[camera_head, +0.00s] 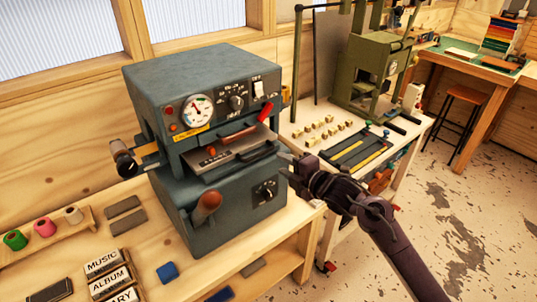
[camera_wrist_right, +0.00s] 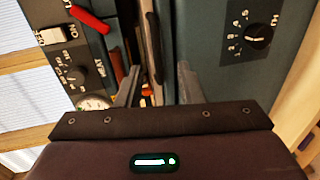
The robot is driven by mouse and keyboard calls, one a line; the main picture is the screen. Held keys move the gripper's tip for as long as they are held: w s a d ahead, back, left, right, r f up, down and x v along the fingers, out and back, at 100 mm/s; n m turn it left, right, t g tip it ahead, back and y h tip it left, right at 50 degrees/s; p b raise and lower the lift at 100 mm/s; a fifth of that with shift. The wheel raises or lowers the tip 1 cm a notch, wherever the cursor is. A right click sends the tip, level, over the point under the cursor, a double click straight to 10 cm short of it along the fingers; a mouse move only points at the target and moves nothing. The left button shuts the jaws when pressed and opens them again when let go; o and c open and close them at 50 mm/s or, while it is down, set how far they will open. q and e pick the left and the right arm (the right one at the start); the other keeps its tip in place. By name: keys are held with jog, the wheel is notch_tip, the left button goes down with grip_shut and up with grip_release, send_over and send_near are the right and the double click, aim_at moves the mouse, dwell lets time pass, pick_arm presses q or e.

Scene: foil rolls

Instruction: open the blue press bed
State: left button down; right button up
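The blue-grey press (camera_head: 225,95) stands on the wooden bench at the left of the head view. Its bed (camera_head: 215,160) sits low in the front mouth, with a dark bar handle (camera_head: 262,153) along its front edge. My right gripper (camera_head: 285,165) is at the press's right front, close to that handle. In the right wrist view the two fingers (camera_wrist_right: 159,88) are apart, with a dark upright bar (camera_wrist_right: 150,45) showing between and beyond them. I cannot tell if they touch it. My left gripper is not in view.
A wooden-handled lever (camera_head: 208,205) sticks out at the press's lower front. A red switch lever (camera_head: 265,113) and a wooden grip (camera_head: 240,144) are above the bed. Type blocks (camera_head: 110,275) and thread spools (camera_head: 44,227) lie on the bench. A green press (camera_head: 375,65) stands to the right.

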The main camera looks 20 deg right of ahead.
aim_at(265, 153)
jog(key=x, duration=0.2)
jog(key=p+x, duration=0.1)
jog(key=x, duration=0.1)
jog(key=p+x, duration=0.1)
jog(key=x, duration=0.1)
jog(key=shift+w+a+r, duration=0.1)
jog(key=shift+w+r, duration=0.15)
jog(key=shift+r, duration=0.1)
jog(key=shift+w+a+f, duration=0.2)
jog(key=shift+w+f, duration=0.05)
jog(key=shift+w, duration=0.35)
jog(key=shift+c, duration=0.2)
grip_shut()
